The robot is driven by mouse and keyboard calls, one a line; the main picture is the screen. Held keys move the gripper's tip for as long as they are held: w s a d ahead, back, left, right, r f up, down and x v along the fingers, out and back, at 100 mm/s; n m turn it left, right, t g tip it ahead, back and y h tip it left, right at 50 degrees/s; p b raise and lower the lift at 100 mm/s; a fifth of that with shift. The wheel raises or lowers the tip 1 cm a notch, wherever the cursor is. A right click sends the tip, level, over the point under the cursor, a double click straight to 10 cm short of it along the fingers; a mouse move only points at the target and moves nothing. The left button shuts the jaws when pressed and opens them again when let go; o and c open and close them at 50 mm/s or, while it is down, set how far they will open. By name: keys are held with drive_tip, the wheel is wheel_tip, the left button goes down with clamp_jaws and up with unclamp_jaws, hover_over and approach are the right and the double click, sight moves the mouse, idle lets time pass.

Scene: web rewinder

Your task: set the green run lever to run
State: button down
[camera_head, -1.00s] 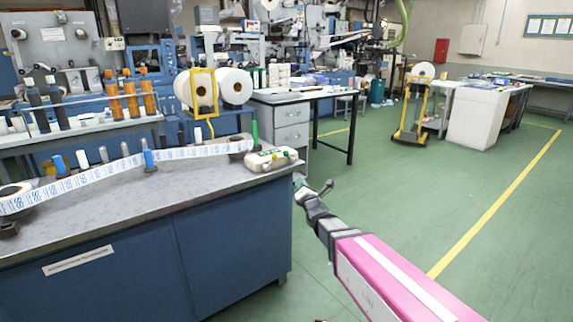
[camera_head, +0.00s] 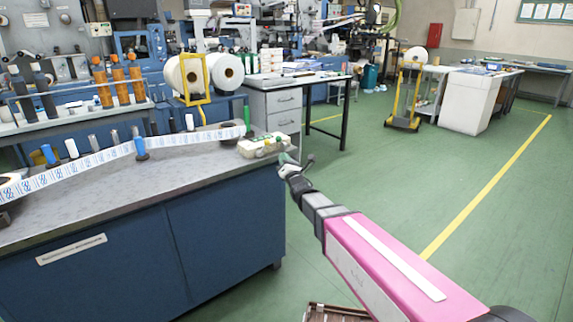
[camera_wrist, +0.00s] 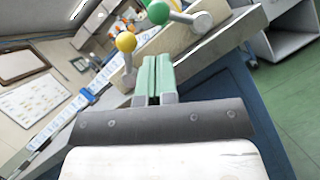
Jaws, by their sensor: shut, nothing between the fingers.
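In the head view my gripper (camera_head: 285,159) is by the bench's right end, close to the control box (camera_head: 262,145); the levers are too small to tell apart there.
The box sits at the right end of a grey-topped bench (camera_head: 120,190) with blue panels. A printed web (camera_head: 90,164) runs along it past several posts. A green post (camera_head: 246,113) stands behind the box. Green floor (camera_head: 480,230) is free to the right.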

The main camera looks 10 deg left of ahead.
sight(281, 142)
drive_tip(key=x, duration=0.6)
drive_tip(key=shift+d, duration=0.1)
